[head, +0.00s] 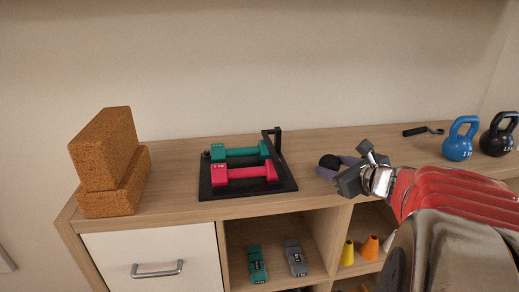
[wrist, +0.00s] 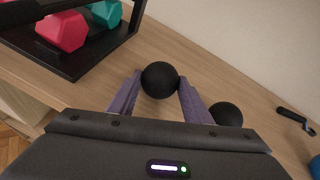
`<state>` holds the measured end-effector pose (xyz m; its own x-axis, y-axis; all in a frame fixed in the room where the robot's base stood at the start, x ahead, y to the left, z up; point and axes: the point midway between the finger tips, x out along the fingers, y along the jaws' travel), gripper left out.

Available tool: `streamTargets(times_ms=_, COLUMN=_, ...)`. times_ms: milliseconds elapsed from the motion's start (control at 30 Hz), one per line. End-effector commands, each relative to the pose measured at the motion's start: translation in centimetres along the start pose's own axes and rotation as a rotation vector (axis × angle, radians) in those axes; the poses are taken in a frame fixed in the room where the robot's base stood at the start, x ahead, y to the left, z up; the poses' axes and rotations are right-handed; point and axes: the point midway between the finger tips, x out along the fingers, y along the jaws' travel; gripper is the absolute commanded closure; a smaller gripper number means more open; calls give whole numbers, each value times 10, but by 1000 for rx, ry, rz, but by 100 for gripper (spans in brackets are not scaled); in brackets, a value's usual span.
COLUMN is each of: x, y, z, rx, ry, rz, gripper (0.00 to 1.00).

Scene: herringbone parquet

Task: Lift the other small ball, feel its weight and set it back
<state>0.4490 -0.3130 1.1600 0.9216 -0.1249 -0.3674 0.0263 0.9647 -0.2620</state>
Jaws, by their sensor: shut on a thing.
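Two small black balls show in the wrist view. One black ball (wrist: 160,79) sits between the purple fingertips of my gripper (wrist: 158,90), which is shut on it. The same held ball (head: 330,161) shows in the head view at the tips of my gripper (head: 336,168), over the cabinet top. I cannot tell whether it touches the wood. The second black ball (wrist: 226,114) rests on the cabinet top just outside the right finger. In the head view my gripper seems to hide it.
A black rack (head: 240,188) with green and pink dumbbells stands left of my gripper. Cork blocks (head: 112,170) are at the far left. A black-handled tool (head: 423,131), a blue kettlebell (head: 459,140) and a black kettlebell (head: 497,137) are at right. The wall is close behind.

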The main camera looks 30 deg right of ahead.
Motion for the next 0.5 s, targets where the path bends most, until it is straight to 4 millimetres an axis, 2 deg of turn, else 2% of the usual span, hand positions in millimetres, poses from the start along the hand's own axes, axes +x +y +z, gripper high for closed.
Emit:
streamTargets(times_ms=467, x=2, y=1, z=-4, rx=1, ry=-2, rz=-1, gripper=95)
streamTargets(times_ms=500, x=2, y=1, z=-4, rx=0, ry=-2, rz=-1, gripper=53)
